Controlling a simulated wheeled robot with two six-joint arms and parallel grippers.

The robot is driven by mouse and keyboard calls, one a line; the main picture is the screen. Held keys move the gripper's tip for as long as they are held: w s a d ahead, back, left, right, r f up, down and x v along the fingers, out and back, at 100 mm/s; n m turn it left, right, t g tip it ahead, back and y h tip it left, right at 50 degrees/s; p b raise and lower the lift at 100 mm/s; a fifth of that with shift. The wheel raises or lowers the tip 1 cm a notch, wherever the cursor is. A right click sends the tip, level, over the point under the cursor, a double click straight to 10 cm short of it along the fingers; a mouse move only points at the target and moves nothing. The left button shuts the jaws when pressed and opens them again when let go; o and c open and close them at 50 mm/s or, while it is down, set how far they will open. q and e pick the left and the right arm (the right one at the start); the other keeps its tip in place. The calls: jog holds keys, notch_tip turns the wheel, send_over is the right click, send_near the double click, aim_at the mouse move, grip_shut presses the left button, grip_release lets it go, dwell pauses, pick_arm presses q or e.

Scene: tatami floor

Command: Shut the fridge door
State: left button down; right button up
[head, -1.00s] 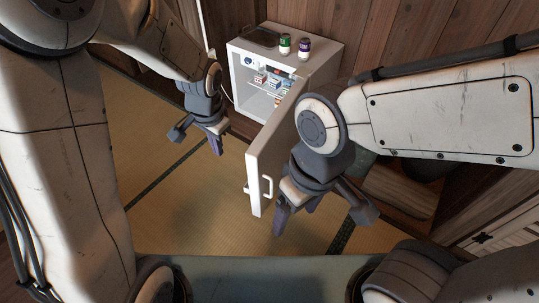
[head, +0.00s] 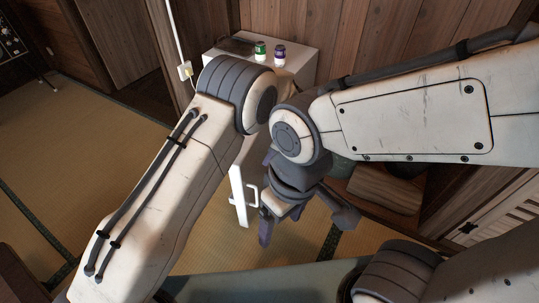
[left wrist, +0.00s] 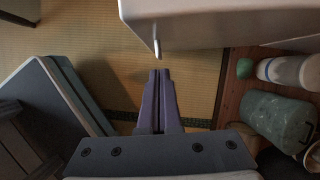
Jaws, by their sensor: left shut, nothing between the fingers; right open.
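The small white fridge (head: 305,62) stands against the wooden wall in the head view; my left arm hides its inside. Its white door (head: 237,195) stands open toward me, with a white handle (head: 253,193) near its free edge. In the left wrist view a white panel (left wrist: 215,20) with a small handle (left wrist: 157,47) fills the top, probably the door. My left gripper (left wrist: 158,73) is shut and empty, its purple fingertips just below that handle; my arm hides it in the head view. My right gripper (head: 303,230) is open and empty, right of the door handle.
A green-labelled can (head: 260,48) and a purple-labelled can (head: 280,53) stand on the fridge. Tatami floor (head: 90,130) is clear at the left.

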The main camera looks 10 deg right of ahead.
pick_arm(q)
jog(key=w+a+f+b, duration=0.1)
jog(key=w+a+f, duration=0.1)
jog(key=a+f, duration=0.2)
jog(key=shift+w+a+f+b, duration=0.15)
jog(key=shift+w+a+b, duration=0.2)
jog(key=shift+a, duration=0.25)
